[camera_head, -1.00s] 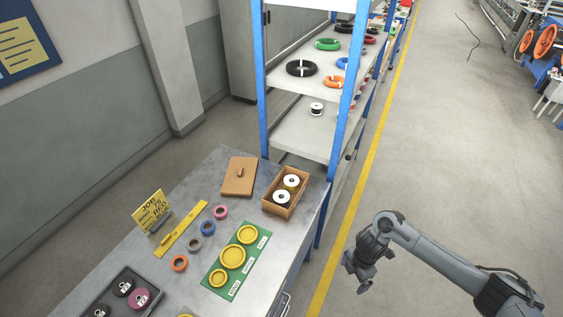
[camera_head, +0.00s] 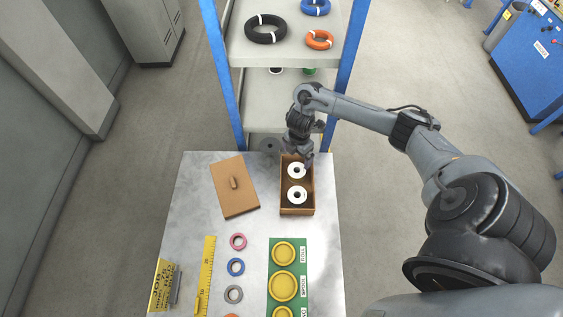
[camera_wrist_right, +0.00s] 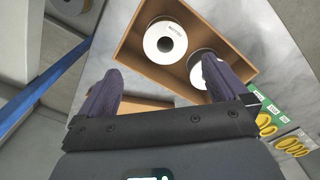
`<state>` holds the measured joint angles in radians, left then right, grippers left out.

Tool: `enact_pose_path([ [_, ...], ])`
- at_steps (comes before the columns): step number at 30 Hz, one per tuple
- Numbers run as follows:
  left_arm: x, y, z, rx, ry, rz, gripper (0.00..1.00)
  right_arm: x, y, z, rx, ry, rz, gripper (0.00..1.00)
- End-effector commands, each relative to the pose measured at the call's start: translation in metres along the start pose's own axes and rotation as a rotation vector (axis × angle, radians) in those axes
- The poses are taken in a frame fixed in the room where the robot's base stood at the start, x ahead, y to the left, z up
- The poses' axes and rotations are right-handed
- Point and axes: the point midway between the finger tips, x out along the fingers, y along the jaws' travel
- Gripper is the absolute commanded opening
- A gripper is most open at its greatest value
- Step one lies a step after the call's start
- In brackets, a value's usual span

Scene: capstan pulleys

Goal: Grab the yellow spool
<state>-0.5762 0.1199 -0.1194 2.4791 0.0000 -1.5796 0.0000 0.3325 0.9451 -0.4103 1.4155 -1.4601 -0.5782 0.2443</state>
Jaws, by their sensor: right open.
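An open brown box (camera_head: 297,212) on the table holds two spools with white flanges. The far spool (camera_head: 296,170) looked yellowish on its side in the earlier head view; its winding colour is hard to tell now. The near spool (camera_head: 297,195) looks dark-wound. In the right wrist view the far spool (camera_wrist_right: 165,42) is fully seen, while a finger partly covers the near spool (camera_wrist_right: 201,62). My right gripper (camera_head: 303,153) is at the box's far end, open and empty, with its fingers (camera_wrist_right: 164,72) apart. My left gripper is not in view.
A brown lid with a handle (camera_head: 234,187) lies left of the box. A green board with yellow discs (camera_head: 284,285), several coloured rings and a yellow ruler (camera_head: 207,275) lie nearer. A shelf with blue posts (camera_head: 351,60) stands behind the table.

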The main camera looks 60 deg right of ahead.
Motion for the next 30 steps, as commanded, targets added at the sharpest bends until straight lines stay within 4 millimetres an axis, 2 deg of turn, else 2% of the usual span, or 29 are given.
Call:
enact_pose_path([
  [6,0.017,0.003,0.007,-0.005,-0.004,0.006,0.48,0.032,-0.002,-0.002,0.003,0.003,-0.004,1.0],
  [11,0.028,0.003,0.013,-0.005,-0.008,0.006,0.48,0.05,-0.001,-0.001,0.001,0.003,-0.002,1.0],
  [19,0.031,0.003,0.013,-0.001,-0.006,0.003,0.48,0.062,-0.003,-0.001,0.0,0.002,-0.003,1.0],
  [30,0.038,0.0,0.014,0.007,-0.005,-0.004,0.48,0.104,-0.008,-0.002,0.001,0.001,-0.003,1.0],
])
